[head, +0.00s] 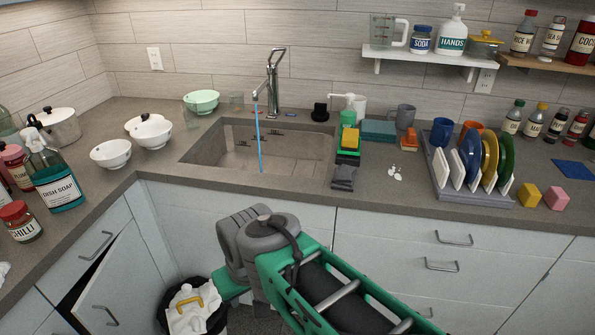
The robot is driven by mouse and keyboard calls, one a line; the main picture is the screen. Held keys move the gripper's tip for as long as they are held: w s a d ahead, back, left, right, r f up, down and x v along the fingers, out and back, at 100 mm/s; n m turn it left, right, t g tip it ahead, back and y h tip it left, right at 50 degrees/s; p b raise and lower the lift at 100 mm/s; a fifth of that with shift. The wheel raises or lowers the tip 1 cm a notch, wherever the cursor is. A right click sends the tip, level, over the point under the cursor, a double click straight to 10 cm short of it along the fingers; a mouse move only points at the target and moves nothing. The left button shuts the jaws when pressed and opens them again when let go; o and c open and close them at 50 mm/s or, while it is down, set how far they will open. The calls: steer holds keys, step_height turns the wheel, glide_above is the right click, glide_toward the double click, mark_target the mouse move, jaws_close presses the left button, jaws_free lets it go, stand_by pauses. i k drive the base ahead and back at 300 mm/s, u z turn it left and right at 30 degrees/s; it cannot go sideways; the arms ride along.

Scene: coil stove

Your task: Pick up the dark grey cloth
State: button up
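The dark grey cloth (344,178) hangs at the counter's front edge, just right of the sink. Its upper part lies under or against a stack of green and yellow sponges (349,140) and a dark item, so its top is partly hidden. My green and grey arm is in the lower middle of the head view, in front of the cabinets and below the cloth. It is apart from the cloth in the picture. The fingers of my gripper do not show.
The sink (230,150) has a faucet (272,80) with a blue stream of water. A dish rack (470,190) with plates stands right of the cloth. A soap bottle (55,185) is far left. A cabinet door (125,285) stands ajar beside a bin (170,312).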

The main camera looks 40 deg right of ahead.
mark_target(343, 178)
steer(key=u, duration=0.15)
steer(key=i, duration=0.7)
steer(key=z, duration=0.65)
steer(key=i, duration=0.5)
steer(key=z, duration=0.5)
